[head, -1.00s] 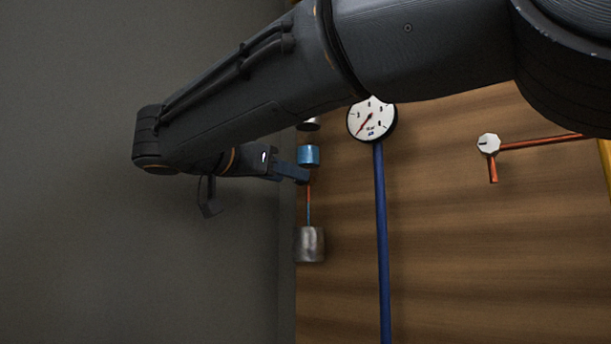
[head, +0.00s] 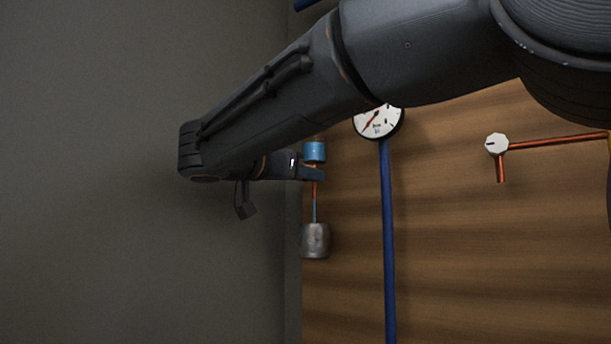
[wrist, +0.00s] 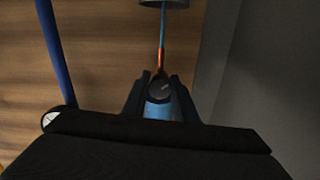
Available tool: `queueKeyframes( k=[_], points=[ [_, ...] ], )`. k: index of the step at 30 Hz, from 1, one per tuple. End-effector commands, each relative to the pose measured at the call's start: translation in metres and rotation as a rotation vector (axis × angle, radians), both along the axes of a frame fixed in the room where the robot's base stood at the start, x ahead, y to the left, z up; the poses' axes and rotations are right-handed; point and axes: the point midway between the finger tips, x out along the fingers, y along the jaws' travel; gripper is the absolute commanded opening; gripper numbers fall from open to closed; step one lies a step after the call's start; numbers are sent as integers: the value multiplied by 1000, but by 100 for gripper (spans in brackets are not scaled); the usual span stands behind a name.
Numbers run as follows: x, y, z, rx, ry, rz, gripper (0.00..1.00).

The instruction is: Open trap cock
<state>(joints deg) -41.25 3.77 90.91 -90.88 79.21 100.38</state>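A dark round knob with a pale mark (wrist: 160,91) sits on the thin orange pipe line, which I take for the trap cock. My gripper (wrist: 159,82) has its fingers apart, one on each side of this knob; whether they touch it I cannot tell. A blue cylinder (wrist: 158,110) shows between the fingers, and also in the head view (head: 314,151), just above my gripper (head: 318,173). The orange and blue pipe (head: 314,203) runs down to a metal canister (head: 315,241). In the head view the knob is hidden at the fingers.
A round gauge (head: 379,121) on a blue pipe (head: 388,240) stands to the right of my gripper. A white knob (head: 497,144) on an orange pipe is farther right. A wooden panel (head: 450,270) is behind, and a grey wall (head: 90,120) is at left.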

Motion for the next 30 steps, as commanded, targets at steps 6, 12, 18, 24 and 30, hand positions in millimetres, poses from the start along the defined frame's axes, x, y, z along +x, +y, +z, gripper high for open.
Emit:
queueKeyframes(
  k=[6,12,18,24,30],
  points=[
    [0,0,0,-15,12,0,3],
    [0,0,-2,-82,63,0,3],
    [0,0,-2,-203,157,0,3],
    [0,0,-1,-352,273,0,3],
    [0,0,0,-496,385,0,3]
  ],
)
